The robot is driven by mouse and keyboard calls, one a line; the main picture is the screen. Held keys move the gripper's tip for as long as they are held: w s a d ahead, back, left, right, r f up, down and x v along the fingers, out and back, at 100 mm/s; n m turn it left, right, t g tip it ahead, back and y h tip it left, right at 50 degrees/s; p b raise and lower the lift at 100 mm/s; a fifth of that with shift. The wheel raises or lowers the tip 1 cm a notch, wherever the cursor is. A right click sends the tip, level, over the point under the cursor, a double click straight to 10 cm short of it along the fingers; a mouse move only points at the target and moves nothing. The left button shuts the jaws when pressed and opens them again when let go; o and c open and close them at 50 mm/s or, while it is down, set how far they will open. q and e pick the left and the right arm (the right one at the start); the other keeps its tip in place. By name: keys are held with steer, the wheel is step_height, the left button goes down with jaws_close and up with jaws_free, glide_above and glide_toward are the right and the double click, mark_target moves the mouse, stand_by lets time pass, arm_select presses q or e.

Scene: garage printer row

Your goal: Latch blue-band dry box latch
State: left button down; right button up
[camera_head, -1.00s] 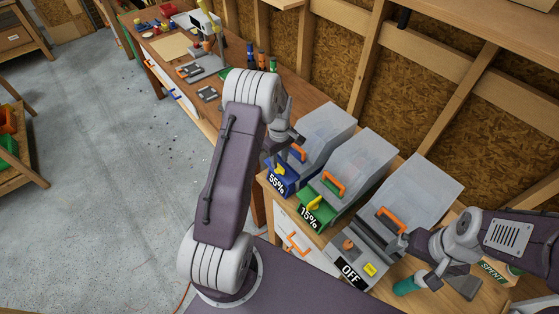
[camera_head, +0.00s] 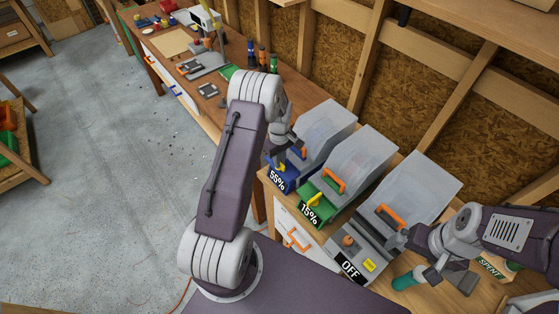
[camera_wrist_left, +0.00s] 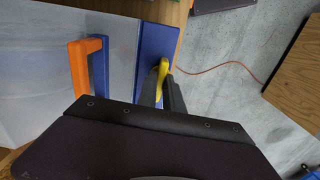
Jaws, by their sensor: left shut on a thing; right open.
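The blue-band dry box has a clear lid (camera_head: 326,127), a blue front band (camera_head: 290,181) marked 55% and an orange handle. Its yellow latch (camera_wrist_left: 163,70) stands at the blue band, which also shows in the left wrist view (camera_wrist_left: 157,42). My left gripper (camera_wrist_left: 164,86) is shut on the yellow latch. In the head view my left gripper (camera_head: 277,157) partly covers the latch and handle. My right gripper (camera_head: 410,262) is open over the front right of the bench, near a teal cylinder (camera_head: 404,282).
A green-band box (camera_head: 321,208) marked 15%, with its own yellow latch, stands right of the blue one. A grey box (camera_head: 376,238) marked OFF stands beyond it. Bottles (camera_head: 262,58) and tools lie farther along the bench. The concrete floor (camera_head: 110,150) at left is clear.

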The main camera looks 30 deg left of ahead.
arm_select(q)
steer(key=m+b, duration=0.1)
steer(key=m, duration=0.2)
steer(key=shift+m, duration=0.3)
steer(key=m+b, duration=0.1)
steer(key=m, duration=0.3)
steer(key=shift+m, duration=0.3)
steer(key=m+b, duration=0.1)
steer(key=m, duration=0.3)
steer(key=shift+a+m, duration=0.1)
steer(key=shift+m, duration=0.2)
steer(key=shift+w+m, duration=0.1)
steer(key=shift+m, duration=2.1)
steer(key=c, duration=1.5)
jaws_free()
steer(key=shift+b, duration=0.3)
